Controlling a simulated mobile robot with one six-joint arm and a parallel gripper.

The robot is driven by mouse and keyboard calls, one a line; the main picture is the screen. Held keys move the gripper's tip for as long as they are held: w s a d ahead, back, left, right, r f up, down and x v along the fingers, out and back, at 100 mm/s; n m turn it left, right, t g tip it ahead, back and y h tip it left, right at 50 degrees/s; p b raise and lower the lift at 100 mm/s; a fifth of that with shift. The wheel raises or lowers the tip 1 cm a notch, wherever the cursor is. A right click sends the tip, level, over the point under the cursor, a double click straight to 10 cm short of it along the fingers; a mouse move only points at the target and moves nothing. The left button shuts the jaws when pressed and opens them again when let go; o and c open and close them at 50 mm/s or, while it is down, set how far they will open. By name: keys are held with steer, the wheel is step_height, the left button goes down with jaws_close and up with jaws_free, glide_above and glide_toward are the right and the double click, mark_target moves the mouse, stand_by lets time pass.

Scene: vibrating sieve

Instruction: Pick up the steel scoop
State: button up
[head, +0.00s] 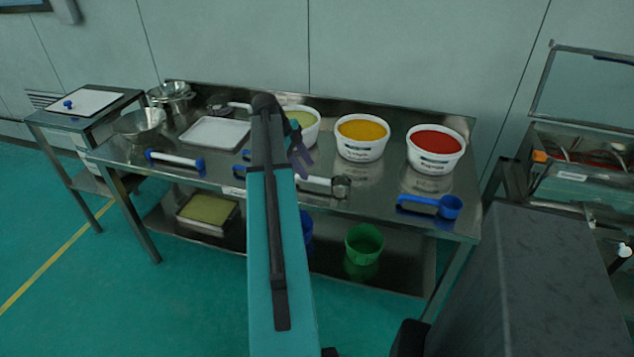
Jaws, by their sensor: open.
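A steel scoop (341,187) with a small round metal cup and a pale handle lies near the front edge of the steel table (385,205), right of my arm. The left end of its handle runs close to my arm, which may hide part of it. My gripper (301,156) shows only partly, as dark parts beyond the end of my teal arm. It is open, above the table and behind the scoop in the picture. I cannot tell its exact height or the gap to the scoop.
White tubs of green (308,131), yellow (361,145) and red (434,158) material stand along the back. A blue scoop (448,207) lies right, a blue-ended tool (176,161) left. A white tray (215,133) and steel bowls (140,124) stand left. A green bucket (364,244) is below.

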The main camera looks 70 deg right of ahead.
mark_target(312, 177)
steer(key=shift+s+f, duration=0.1)
steer(key=shift+f, duration=0.15)
steer(key=shift+p+x, duration=0.95)
steer(key=shift+x, duration=1.55)
steer(key=shift+d, duration=0.1)
jaws_close()
steer(key=shift+r, duration=0.2)
steer(key=shift+r+b, duration=0.7)
steer(key=shift+r, duration=0.75)
steer(key=shift+a+r, duration=0.15)
steer(key=shift+a, duration=0.1)
steer(key=s+a+b, duration=0.1)
steer(key=s+a, duration=0.3)
steer(key=a, duration=0.2)
steer(key=s+a+r+b, duration=0.1)
steer(key=s+a+b, duration=0.1)
steer(key=s+a, duration=0.2)
steer(key=a, duration=0.3)
steer(key=shift+a+r, duration=0.15)
steer(key=shift+r, duration=0.1)
